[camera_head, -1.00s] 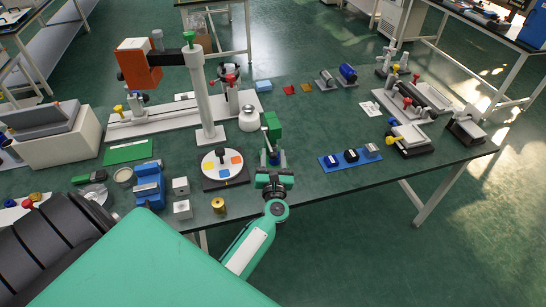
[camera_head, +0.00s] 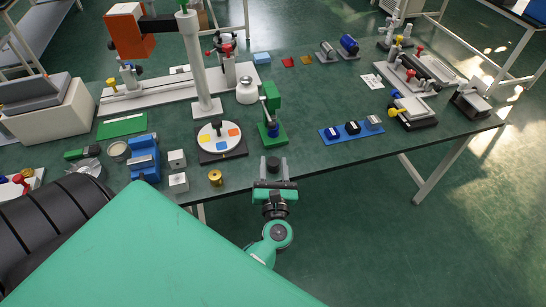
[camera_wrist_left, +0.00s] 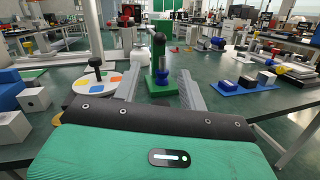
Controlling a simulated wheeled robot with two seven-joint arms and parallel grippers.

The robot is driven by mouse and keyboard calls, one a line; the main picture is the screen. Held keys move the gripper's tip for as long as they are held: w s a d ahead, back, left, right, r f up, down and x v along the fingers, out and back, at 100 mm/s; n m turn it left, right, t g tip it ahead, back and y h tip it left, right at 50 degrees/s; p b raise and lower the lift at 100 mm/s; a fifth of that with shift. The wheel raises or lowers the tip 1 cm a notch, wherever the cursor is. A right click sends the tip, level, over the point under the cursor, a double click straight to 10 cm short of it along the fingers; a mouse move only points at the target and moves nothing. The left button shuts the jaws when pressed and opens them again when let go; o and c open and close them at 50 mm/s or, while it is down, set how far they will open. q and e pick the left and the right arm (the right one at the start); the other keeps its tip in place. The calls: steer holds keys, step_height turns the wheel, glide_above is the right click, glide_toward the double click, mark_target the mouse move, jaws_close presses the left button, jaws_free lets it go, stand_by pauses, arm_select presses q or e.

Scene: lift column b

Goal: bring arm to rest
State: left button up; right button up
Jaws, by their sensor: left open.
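My left gripper (camera_head: 272,168) is off the near edge of the green bench (camera_head: 335,177), its fingers pointing at the bench. It is open; the left wrist view shows its two grey fingers (camera_wrist_left: 158,88) spread apart. A small green press (camera_head: 270,113) stands upright on the bench beyond the fingertips, apart from them. In the left wrist view the press (camera_wrist_left: 158,60) shows between the fingers, with a dark knob on top. A dark round piece shows between the fingers in the head view; I cannot tell what it belongs to. My right gripper is not in view.
Left of the gripper are a round plate with coloured patches (camera_head: 205,138), a brass cylinder (camera_head: 215,178), white blocks (camera_head: 178,182) and a blue vise-like block (camera_head: 144,158). A blue strip (camera_head: 350,129) lies to the right. Floor (camera_head: 350,235) in front of the bench is clear.

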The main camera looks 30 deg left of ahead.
arm_select(q)
steer(key=shift+s+d, duration=0.1)
steer(key=shift+s, duration=0.05)
stand_by(0.4)
